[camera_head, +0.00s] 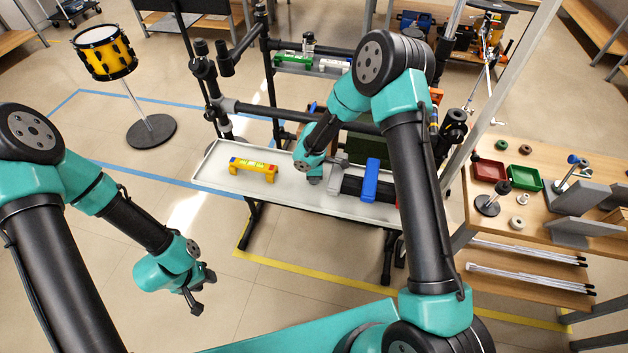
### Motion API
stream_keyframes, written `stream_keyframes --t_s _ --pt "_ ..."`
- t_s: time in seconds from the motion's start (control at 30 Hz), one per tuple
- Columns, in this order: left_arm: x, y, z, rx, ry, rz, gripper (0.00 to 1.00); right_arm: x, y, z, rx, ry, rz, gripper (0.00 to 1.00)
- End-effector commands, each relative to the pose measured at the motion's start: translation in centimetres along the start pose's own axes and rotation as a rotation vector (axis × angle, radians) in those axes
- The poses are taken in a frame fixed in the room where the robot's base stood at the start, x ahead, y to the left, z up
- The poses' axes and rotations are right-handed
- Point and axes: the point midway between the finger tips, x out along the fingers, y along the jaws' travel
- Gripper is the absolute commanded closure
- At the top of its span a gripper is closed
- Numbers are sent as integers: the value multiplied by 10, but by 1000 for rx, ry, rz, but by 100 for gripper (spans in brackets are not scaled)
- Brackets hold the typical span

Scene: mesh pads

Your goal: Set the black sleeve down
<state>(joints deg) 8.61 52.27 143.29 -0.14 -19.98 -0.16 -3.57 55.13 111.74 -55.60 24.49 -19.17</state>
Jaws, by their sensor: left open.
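A black cylindrical piece, which looks like the black sleeve (352,187), is at the right part of the white tray table (300,196), beside a blue block (370,180). My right gripper (334,178) is over the tray at the sleeve's left end. Its fingers are small and partly hidden, so I cannot tell whether they grip the sleeve or whether the sleeve touches the tray. My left gripper (204,291) is open and empty, in the air in front of the tray at the left.
Black rack bars (300,115) rise behind the tray. A wooden bench (540,190) at the right holds red (489,171) and green (525,178) trays. A yellow drum (104,52) stands back left.

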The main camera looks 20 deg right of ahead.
Motion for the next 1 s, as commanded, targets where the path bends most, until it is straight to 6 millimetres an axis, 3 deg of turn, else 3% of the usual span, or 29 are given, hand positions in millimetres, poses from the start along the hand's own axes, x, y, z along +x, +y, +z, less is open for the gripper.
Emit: stream_keyframes --t_s 0.2,0.57,0.93,1.0 --pt "0 0 0 0 0 0 57 0 0 0 0 0 0 100" --pt "0 0 0 0 0 0 57 -3 0 0 1 0 1 100" --pt "0 0 0 0 0 0 57 -36 0 0 0 1 2 100" --pt "0 0 0 0 0 0 57 -36 -7 0 -2 -1 -1 100"
